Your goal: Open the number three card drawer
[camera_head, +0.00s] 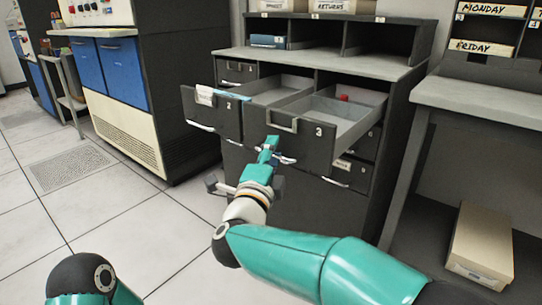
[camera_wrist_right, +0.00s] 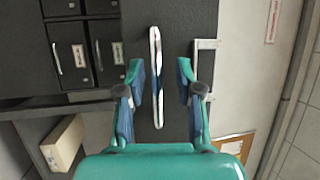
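The number three card drawer (camera_head: 318,132) is pulled well out of the dark cabinet, its grey inside open to view. Its light bar handle (camera_head: 283,158) is on the lower front. My right gripper (camera_head: 270,148) is at that handle. In the right wrist view, the bar handle (camera_wrist_right: 155,75) stands between the fingers of my right gripper (camera_wrist_right: 160,82). The fingers are apart, with gaps on both sides of the bar. Part of my left arm shows at the lower left of the head view; its gripper is not in view.
Drawer number two (camera_head: 213,112), left of drawer three, is also pulled out. Closed drawers (camera_head: 355,172) lie lower right. A grey desk (camera_head: 480,100) stands to the right, with a cardboard box (camera_head: 482,245) below it. The tiled floor at left is clear.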

